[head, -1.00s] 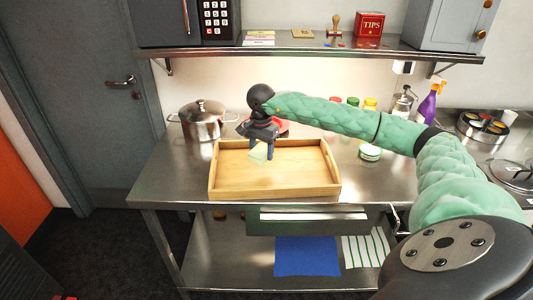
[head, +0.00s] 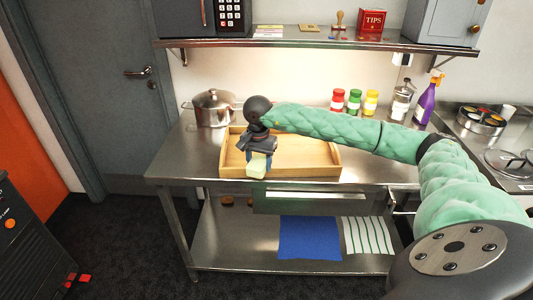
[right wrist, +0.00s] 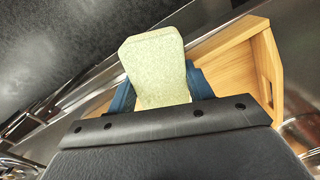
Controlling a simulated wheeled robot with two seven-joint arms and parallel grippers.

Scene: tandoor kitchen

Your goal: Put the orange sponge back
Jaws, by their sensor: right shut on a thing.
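A pale yellow-green block, which looks like a sponge (head: 258,166), is held in my right gripper (head: 259,156). The block also shows in the right wrist view (right wrist: 157,68), between blue finger pads. It is held over the front left part of a wooden tray (head: 312,157), apparently above its front rim. The tray stands on the steel table and also shows in the right wrist view (right wrist: 235,55). No clearly orange sponge shows in either view. My left gripper is not in view.
A lidded pot (head: 213,108) stands left of the tray. Red, green and yellow-topped jars (head: 354,102) and a purple spray bottle (head: 427,104) stand behind my right arm. A blue cloth (head: 309,238) and a striped cloth (head: 368,236) lie on the lower shelf.

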